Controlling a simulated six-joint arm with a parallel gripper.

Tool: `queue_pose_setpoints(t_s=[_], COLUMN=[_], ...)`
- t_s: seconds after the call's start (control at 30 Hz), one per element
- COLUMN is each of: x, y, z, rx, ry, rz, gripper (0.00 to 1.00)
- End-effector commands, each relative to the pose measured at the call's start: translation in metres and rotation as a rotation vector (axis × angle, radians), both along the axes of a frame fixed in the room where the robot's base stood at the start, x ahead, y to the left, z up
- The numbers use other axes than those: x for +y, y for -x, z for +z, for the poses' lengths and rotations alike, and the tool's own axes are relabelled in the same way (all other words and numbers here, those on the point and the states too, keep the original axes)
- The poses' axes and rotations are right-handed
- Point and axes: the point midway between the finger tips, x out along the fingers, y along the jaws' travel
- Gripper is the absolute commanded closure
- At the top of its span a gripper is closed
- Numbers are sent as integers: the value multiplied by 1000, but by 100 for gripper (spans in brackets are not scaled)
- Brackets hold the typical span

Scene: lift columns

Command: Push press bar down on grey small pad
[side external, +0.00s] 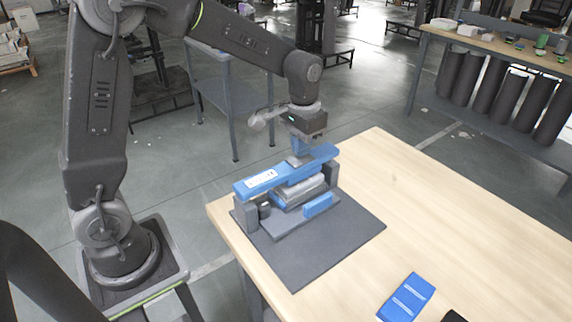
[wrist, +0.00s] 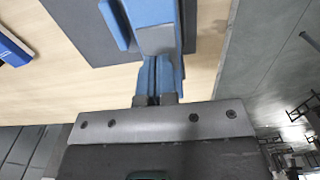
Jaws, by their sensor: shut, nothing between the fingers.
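The blue press bar (side external: 262,181) with a white label lies across a dark grey fixture, spanning its two upright posts. My gripper (side external: 301,151) is shut and empty, with blue fingers pointing down at the pad. It is at or just above the pad; I cannot tell if it touches. The fingers also show in the wrist view (wrist: 158,68).
Silver and blue parts (side external: 301,190) sit under the bar, partly hidden. A small blue plate (side external: 319,205) stands at the fixture's front. A dark grey mat (side external: 310,250) lies beneath. A blue tray (side external: 406,297) and a black object (side external: 453,316) are at the table's front.

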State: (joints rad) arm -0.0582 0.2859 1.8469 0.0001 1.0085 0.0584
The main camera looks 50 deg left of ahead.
Motion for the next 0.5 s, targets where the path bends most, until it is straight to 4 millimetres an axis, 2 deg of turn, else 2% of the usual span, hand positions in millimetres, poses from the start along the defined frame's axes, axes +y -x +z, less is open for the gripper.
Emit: queue_pose_setpoints(t_s=[0.5], x=[0], y=[0], z=[45], rx=[-2], ry=[0], rz=[0], gripper=[100])
